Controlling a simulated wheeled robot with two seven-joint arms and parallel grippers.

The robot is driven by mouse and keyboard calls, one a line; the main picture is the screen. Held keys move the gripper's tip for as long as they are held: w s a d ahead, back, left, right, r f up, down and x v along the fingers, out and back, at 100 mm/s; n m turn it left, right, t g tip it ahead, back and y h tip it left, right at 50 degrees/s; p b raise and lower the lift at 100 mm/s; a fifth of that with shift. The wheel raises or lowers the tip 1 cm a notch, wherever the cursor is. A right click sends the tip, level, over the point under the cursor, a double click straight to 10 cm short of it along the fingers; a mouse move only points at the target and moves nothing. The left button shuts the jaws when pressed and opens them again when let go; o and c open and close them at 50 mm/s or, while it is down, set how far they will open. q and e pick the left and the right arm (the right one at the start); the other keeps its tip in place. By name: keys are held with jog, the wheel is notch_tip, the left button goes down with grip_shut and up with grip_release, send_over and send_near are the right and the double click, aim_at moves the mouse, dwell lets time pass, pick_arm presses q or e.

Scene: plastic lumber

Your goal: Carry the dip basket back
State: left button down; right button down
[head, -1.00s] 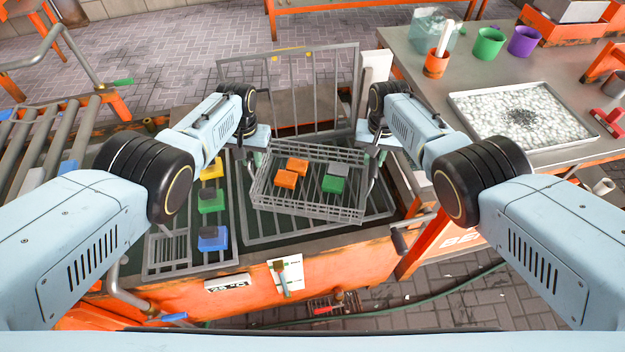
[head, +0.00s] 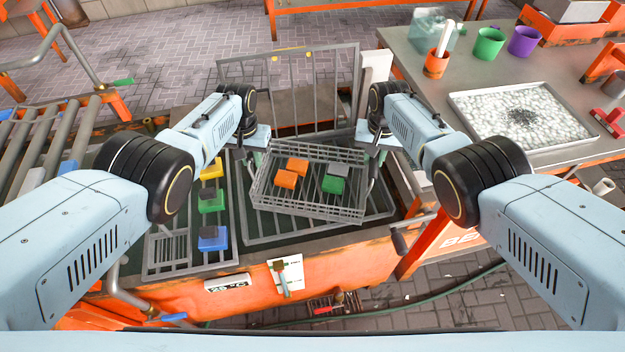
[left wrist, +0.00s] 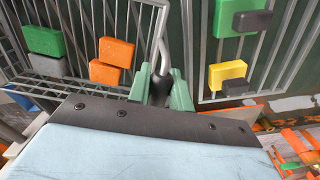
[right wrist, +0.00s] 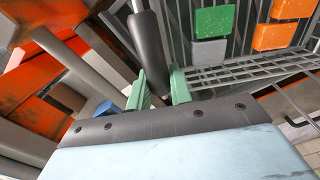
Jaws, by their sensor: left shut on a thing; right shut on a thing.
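The dip basket (head: 300,208) is a grey wire basket, slightly turned, between my two arms above the grated tank. It holds two orange blocks (head: 291,173), a green block (head: 333,184) and a grey block (head: 339,169). My left gripper (head: 258,152) is at its left end; in the left wrist view its green fingers (left wrist: 162,88) are shut on a dark handle grip. My right gripper (head: 372,160) is at its right end; in the right wrist view its green fingers (right wrist: 160,90) are shut on the other dark grip. Whether the basket touches the grate below is unclear.
A left rack (head: 160,250) holds yellow, green and blue blocks (head: 212,238). An upright wire gate (head: 315,95) stands behind the basket. The right table has a tray of white pellets (head: 522,118) and cups (head: 489,43). A roller conveyor (head: 62,140) is at left.

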dwell(0.4)
pick_arm(q)
jog(key=shift+w+r, duration=0.1)
jog(key=shift+r, duration=0.1)
pick_arm(e)
jog(key=shift+w+r, duration=0.1)
jog(key=shift+r, duration=0.1)
